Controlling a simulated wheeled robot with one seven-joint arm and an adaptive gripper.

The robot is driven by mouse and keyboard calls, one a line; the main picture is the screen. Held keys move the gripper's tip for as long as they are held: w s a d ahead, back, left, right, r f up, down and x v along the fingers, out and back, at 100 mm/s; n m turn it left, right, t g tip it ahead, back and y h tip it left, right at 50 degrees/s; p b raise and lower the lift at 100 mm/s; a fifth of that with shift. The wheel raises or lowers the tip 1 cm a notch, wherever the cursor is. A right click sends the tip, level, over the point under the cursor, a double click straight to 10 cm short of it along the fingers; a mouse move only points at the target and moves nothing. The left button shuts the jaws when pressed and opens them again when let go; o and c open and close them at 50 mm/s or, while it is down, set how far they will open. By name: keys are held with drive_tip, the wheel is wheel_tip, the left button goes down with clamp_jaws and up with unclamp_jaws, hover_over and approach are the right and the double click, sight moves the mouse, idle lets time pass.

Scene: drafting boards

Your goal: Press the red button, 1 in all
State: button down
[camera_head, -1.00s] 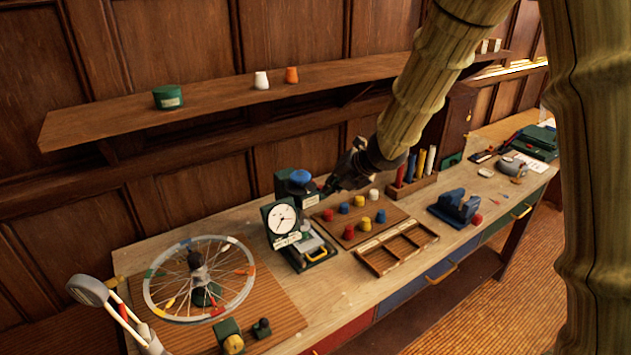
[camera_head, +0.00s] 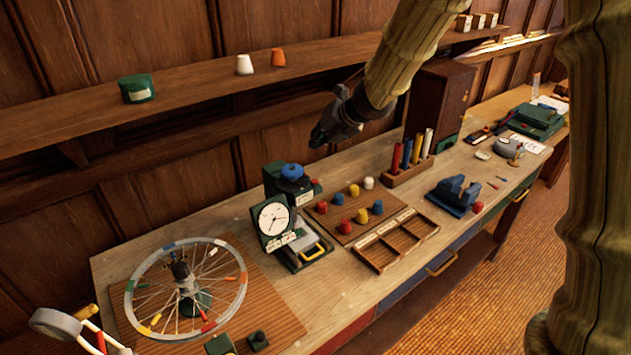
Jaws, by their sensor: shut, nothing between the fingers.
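A wooden board (camera_head: 365,226) on the bench carries several small coloured knobs. Two of them are red: one at its left corner (camera_head: 322,207) and one at its front (camera_head: 346,227). Another small red piece (camera_head: 477,207) lies beside the blue vise. I cannot tell which red piece is the button. My gripper (camera_head: 319,140) is shut and empty, in the air above and behind the board, and touches nothing. It points down to the left, and its fingers are dark and small in the view.
A green clock device (camera_head: 273,217) with a blue top knob stands left of the board. A divided wooden tray (camera_head: 396,240), a rack of coloured tubes (camera_head: 410,170) and a blue vise (camera_head: 454,194) stand right of it. A spoked wheel (camera_head: 187,282) occupies the left. A shelf (camera_head: 200,88) runs behind.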

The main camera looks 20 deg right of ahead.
sight(314, 183)
drive_tip(key=f+b, duration=0.1)
drive_tip(key=f, duration=0.1)
drive_tip(key=w+f+b, duration=0.1)
drive_tip(key=f+b, duration=0.1)
drive_tip(key=shift+f, duration=0.35)
drive_tip(key=shift+s+f+b, duration=0.2)
drive_tip(key=shift+f+b, duration=0.15)
drive_tip(key=shift+b, duration=0.25)
drive_tip(key=f+b, duration=0.1)
drive_tip(key=w+f+b, duration=0.1)
drive_tip(key=f, duration=0.1)
drive_tip(key=shift+w+f, duration=0.1)
drive_tip(key=shift+f, duration=0.1)
drive_tip(key=shift+s+f+b, duration=0.3)
drive_tip(key=shift+s+b, duration=0.1)
drive_tip(key=shift+b, duration=0.3)
drive_tip(key=shift+w+f, duration=0.15)
drive_tip(key=shift+w, duration=0.1)
drive_tip(key=shift+s, duration=0.15)
